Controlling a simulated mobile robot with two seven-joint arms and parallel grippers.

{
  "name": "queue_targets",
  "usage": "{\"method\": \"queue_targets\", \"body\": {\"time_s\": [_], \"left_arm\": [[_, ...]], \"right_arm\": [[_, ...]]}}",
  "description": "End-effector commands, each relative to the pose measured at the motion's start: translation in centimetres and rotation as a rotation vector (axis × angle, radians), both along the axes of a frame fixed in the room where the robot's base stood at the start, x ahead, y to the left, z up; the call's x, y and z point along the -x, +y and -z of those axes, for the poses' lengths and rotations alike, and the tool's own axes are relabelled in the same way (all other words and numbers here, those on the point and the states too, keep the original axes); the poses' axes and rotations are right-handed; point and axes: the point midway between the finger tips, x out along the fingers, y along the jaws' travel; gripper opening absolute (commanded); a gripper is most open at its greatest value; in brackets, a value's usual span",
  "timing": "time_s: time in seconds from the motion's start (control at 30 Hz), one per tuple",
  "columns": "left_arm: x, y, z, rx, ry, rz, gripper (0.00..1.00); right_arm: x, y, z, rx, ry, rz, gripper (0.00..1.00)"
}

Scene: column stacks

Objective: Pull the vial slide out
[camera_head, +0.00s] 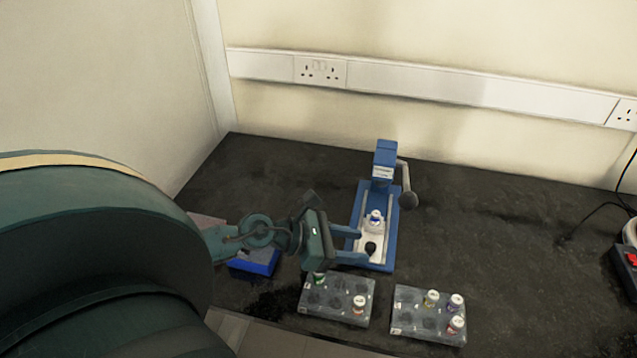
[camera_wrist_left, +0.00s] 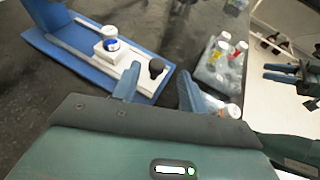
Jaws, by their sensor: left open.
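A blue press stand (camera_head: 385,190) with a side lever stands on the dark bench. A white slide (camera_head: 361,246) lies along its base, with a black knob (camera_head: 371,248) at the near end. A white-capped vial with a blue band (camera_head: 376,215) stands in the slide's white block; it also shows in the left wrist view (camera_wrist_left: 110,38). My left gripper (camera_head: 362,246) is open, its fingers reaching from the left to the near end of the slide. In the left wrist view the knob (camera_wrist_left: 156,67) appears between the fingertips, with no clear grip. My right gripper (camera_wrist_left: 268,73) shows small at the right, fingers apart.
Two grey vial racks, one (camera_head: 322,302) below my left gripper and one (camera_head: 405,318) to its right, hold a few capped vials. A blue box (camera_head: 255,263) sits left of the stand.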

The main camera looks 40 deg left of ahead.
Motion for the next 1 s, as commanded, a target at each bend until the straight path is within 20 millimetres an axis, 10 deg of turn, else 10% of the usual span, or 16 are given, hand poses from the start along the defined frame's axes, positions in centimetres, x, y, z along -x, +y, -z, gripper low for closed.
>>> {"method": "queue_targets", "body": {"time_s": [0.5,1.0], "left_arm": [[5.8,5.1,-3.0,0.001,0.005,-0.001,0.43],[7.2,6.4,-4.0,0.001,0.002,0.001,0.43]], "right_arm": [[-0.2,0.6,0.1,-0.025,-0.022,-0.011,0.36],[-0.1,0.4,0.3,-0.026,-0.014,0.002,0.36]]}}
